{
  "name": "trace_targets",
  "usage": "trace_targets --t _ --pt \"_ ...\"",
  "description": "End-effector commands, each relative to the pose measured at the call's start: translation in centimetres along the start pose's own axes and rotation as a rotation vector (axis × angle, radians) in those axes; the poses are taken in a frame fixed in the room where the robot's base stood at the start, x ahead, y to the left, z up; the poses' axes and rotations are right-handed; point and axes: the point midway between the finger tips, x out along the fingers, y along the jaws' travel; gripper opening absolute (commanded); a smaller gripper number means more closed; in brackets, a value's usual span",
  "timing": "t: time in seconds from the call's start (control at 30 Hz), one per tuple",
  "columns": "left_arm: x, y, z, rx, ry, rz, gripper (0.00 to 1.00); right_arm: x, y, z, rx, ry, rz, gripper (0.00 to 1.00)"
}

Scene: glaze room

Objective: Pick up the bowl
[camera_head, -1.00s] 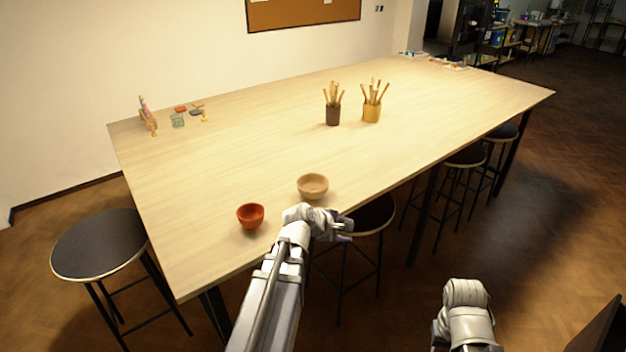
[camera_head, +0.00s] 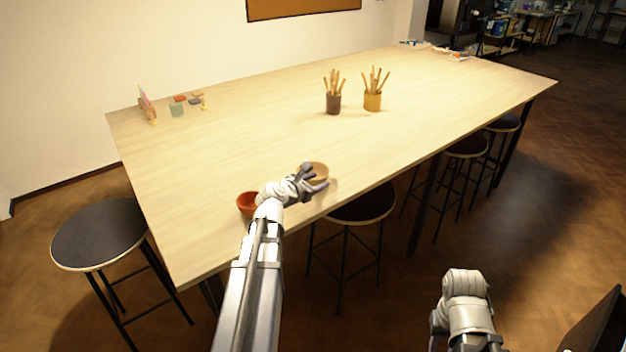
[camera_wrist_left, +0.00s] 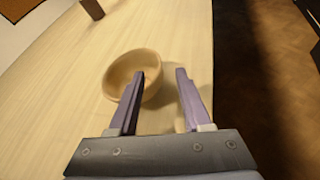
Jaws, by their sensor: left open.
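A tan bowl (camera_head: 318,168) stands upright on the table near its front edge, partly hidden behind my left gripper (camera_head: 318,179). In the left wrist view the tan bowl (camera_wrist_left: 122,72) is empty. There my left gripper (camera_wrist_left: 160,73) is open, with nothing held. Its left finger overlaps the bowl's right side in the picture, and its right finger is clear of the bowl. I cannot tell whether the finger touches it. A red-orange bowl (camera_head: 244,203) stands to the left, partly covered by my left arm. My right gripper does not show, only part of that arm.
The long wooden table (camera_head: 220,150) has much clear surface. A dark pot (camera_head: 333,104) and a yellow pot (camera_head: 372,102) of tools stand further back. Small items lie at the far left. Stools, one of them a black-seated stool (camera_head: 362,206), stand along the front edge and left end.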

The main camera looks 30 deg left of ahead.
Motion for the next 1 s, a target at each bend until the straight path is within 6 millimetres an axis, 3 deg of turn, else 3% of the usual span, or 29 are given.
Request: trace_targets --t 0.17,0.43,0.7,1.0 --pt "1.1 0.2 -0.1 0.000 0.000 -0.001 0.49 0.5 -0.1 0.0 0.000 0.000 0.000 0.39" --pt "5.0 0.5 -0.2 0.002 0.000 -0.002 0.49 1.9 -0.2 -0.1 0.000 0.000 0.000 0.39" --pt "5.1 0.4 -0.1 0.001 0.000 0.000 0.48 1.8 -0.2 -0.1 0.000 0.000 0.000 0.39" --pt "5.1 0.4 -0.1 0.001 0.000 -0.001 0.14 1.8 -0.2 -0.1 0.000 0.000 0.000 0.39"
